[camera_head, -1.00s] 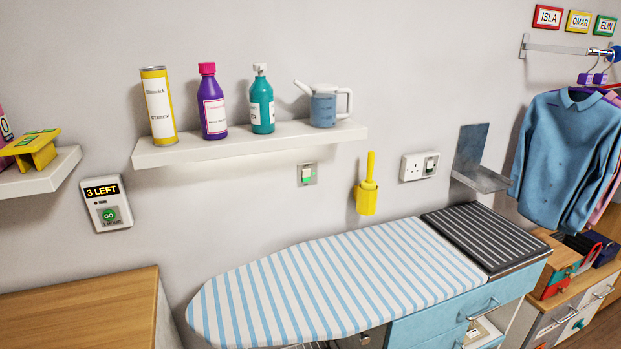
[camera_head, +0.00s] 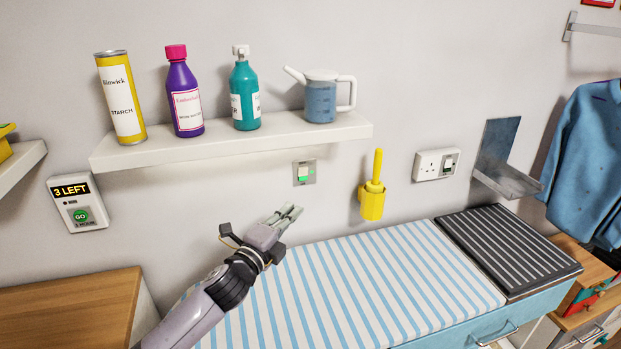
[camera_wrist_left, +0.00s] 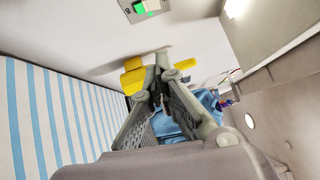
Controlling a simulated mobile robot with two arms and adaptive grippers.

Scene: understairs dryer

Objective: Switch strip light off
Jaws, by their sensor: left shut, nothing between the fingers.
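The wall switch (camera_head: 304,173) is a small metal plate with a pale rocker and a green patch, below the wall shelf. It also shows at the top of the left wrist view (camera_wrist_left: 145,8). A bright white strip, apparently the strip light (camera_wrist_left: 236,8), glows at the top right of the left wrist view; the head view does not show it. My left gripper (camera_head: 292,211) is shut and empty, below and slightly left of the switch and apart from it. Its fingertips meet in the left wrist view (camera_wrist_left: 163,60). My right gripper is not in view.
The shelf (camera_head: 240,146) carries a starch can (camera_head: 121,100), two bottles and a jug (camera_head: 321,100). The striped ironing board (camera_head: 370,280) lies below. The wall around the switch is clear.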

